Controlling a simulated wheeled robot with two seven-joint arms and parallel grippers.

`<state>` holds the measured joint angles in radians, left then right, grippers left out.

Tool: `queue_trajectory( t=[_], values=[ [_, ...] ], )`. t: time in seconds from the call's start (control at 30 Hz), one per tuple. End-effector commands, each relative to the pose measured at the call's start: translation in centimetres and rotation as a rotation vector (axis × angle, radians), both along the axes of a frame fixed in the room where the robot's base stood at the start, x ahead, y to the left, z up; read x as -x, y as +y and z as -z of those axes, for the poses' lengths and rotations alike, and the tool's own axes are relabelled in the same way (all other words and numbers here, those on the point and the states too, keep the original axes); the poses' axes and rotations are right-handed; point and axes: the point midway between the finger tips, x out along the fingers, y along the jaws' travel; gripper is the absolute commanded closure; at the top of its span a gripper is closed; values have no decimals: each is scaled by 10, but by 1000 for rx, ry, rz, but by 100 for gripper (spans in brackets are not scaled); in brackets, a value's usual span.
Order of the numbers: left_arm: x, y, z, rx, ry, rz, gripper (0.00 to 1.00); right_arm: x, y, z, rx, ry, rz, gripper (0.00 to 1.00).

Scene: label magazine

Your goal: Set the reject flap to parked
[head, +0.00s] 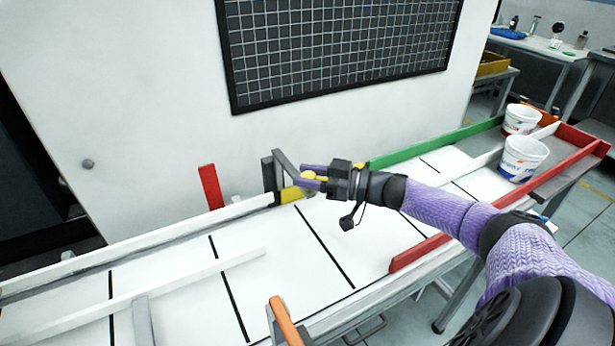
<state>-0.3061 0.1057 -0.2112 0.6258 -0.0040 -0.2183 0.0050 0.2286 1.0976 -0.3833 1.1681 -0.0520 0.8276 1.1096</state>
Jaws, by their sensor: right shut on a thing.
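What looks like the reject flap (286,170) is a grey bar with yellow parts at the far rail of the white track. It stands beside a dark upright post. My right gripper (308,177) reaches in from the right. Its purple fingers are shut on a yellow part at the flap, which they partly cover. A yellow piece (291,195) shows just below the fingers. I cannot read any parked mark or the flap's exact angle. My left gripper is not in view.
The white track (300,262) has black cross lines and low rails. Two white buckets (523,158) (521,119) stand at its right end between green and red rails. A red upright (210,187) and an orange bar (285,322) stand along the edges. A white wall panel rises behind.

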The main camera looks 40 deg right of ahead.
Motion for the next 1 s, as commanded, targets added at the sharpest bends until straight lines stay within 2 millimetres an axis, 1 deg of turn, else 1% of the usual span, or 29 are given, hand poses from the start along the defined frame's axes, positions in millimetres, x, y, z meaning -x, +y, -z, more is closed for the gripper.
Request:
queue_trajectory(
  t=[0.07, 0.1, 0.17, 0.2, 0.27, 0.57, 0.67, 0.9, 1.0],
  values=[
    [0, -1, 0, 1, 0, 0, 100, 0, -1, 1, 3, 3, 4, 100],
    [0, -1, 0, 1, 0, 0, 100, 0, -1, 1, 3, 3, 4, 53],
    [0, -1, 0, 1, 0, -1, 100, 0, -1, 1, 3, 3, 5, 40],
    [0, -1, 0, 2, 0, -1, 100, 0, -1, 1, 2, 2, 4, 32],
    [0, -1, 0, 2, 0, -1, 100, 0, -1, 1, 2, 2, 4, 20],
    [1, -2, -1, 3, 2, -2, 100, 2, -2, 0, 1, 2, 4, 20],
    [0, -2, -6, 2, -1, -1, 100, 14, -9, 0, 2, 6, 4, 20],
    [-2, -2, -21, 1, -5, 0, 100, 61, -39, -2, 4, 6, 5, 20],
    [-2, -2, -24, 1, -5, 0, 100, 76, -49, -1, 3, 4, 5, 20]
  ],
)
